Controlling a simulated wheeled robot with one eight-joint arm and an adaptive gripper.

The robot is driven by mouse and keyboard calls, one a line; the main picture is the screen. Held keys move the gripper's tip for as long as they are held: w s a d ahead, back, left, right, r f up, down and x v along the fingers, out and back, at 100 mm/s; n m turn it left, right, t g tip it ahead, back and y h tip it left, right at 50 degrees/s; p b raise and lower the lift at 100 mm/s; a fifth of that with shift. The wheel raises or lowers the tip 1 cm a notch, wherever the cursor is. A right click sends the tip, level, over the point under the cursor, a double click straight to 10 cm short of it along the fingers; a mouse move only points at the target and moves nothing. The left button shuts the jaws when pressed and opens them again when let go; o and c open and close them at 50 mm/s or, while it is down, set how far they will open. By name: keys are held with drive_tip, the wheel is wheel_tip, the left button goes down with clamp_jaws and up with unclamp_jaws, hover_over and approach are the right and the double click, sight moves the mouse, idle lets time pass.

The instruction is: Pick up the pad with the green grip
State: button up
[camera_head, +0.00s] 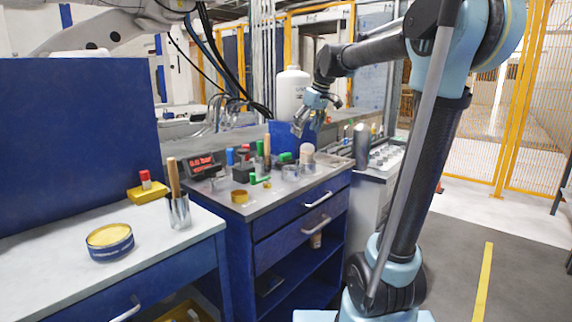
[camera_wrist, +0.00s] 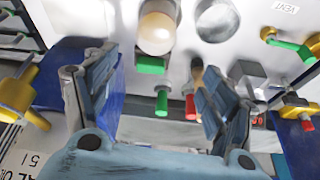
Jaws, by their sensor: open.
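Several green-topped pieces stand on the middle cabinet's worktop, and I cannot tell for sure which is the pad. In the head view, one green grip (camera_head: 285,157) lies beside a cream-domed cylinder, and another green piece (camera_head: 252,178) is nearer the front. In the wrist view, a green block (camera_wrist: 152,64) is below the cream dome, a green cylinder (camera_wrist: 161,103) shows between the fingers, and a green bar (camera_wrist: 290,47) is at upper right. My gripper (camera_head: 300,124) is open and empty above the back of the worktop; its fingers also frame the wrist view (camera_wrist: 150,88).
The cream-domed cylinder (camera_head: 306,151) and a clear glass dish (camera_head: 290,173) stand close by. A blue panel (camera_head: 283,136) rises behind. The left bench (camera_head: 70,225) holds a cup with a wooden handle.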

drive_tip(key=w+a+r+n, duration=0.1)
drive_tip(key=w+a+r, duration=0.1)
drive_tip(key=w+a, duration=0.15)
approach(286, 154)
drive_tip(key=x, duration=0.6)
drive_tip(key=shift+d+f, duration=0.15)
drive_tip(key=shift+f, duration=0.05)
drive_tip(key=shift+x, duration=2.65)
drive_tip(key=shift+w+r, duration=0.1)
drive_tip(key=shift+w, duration=0.05)
drive_tip(key=c, duration=0.8)
